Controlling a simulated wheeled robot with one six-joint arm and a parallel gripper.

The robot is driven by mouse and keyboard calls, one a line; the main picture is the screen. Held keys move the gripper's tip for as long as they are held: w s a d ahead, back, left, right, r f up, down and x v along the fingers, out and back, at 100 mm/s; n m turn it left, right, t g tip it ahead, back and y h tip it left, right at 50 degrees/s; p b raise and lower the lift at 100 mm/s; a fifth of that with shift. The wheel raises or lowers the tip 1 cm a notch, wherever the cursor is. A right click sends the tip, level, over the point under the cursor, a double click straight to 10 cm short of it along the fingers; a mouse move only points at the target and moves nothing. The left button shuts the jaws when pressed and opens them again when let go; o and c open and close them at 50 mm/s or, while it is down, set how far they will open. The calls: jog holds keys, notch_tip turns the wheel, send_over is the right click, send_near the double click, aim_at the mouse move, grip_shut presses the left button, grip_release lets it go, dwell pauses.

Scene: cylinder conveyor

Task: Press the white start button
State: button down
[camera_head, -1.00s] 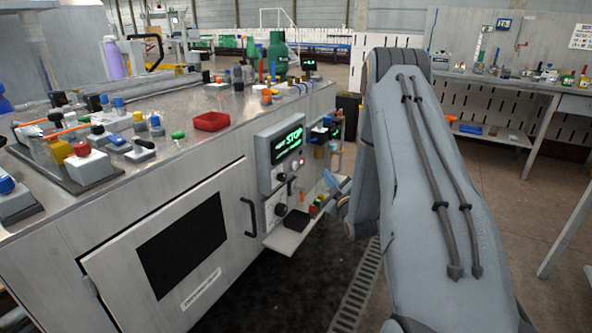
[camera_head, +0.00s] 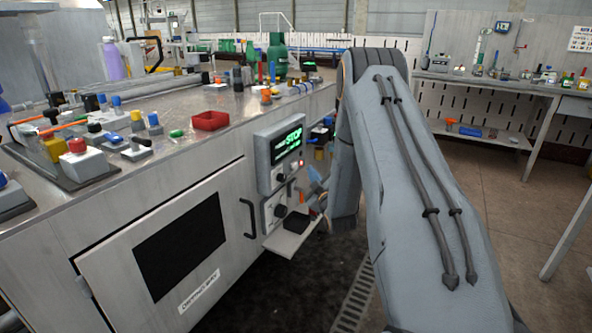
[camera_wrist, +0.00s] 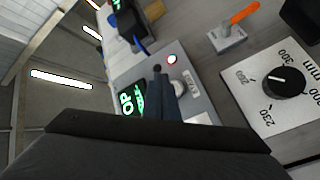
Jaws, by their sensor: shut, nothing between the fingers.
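A grey control panel (camera_head: 266,167) with a lit green STOP display (camera_head: 287,143) is on the front of the machine. In the wrist view, the panel (camera_wrist: 203,108) is tilted and its green display (camera_wrist: 130,100) is partly cut off by my wrist. A white round button (camera_wrist: 181,88) sits beside a small label, near a red light (camera_wrist: 172,59). My gripper (camera_wrist: 158,70) is shut and empty, its fingers over the panel right beside the white button and partly covering it. I cannot tell whether they touch. In the head view my gripper (camera_head: 314,184) is close to the panel.
A dial box with a black knob (camera_wrist: 284,82) is near the panel, as is an orange-handled switch (camera_wrist: 241,14). A small shelf (camera_head: 292,240) sticks out below the panel. The machine top holds a red tray (camera_head: 210,121) and several switches. A workbench (camera_head: 520,87) stands at right.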

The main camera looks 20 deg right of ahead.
jog(key=shift+w+a, duration=0.7)
jog(key=shift+w, duration=0.25)
jog(key=shift+a, duration=0.1)
dwell(1.4)
jog(key=shift+w+a+b, duration=0.2)
jog(key=shift+w+b, duration=0.1)
jog(key=shift+b, duration=0.05)
jog(key=shift+w+a, duration=0.3)
jog(key=shift+w, duration=0.1)
dwell(0.7)
jog(key=shift+s+d, duration=0.55)
jog(key=shift+s, duration=0.2)
dwell(0.3)
jog(key=s+d+p, duration=0.1)
jog(key=s, duration=0.1)
jog(key=s+d, duration=0.2)
jog(key=shift+p, duration=0.4)
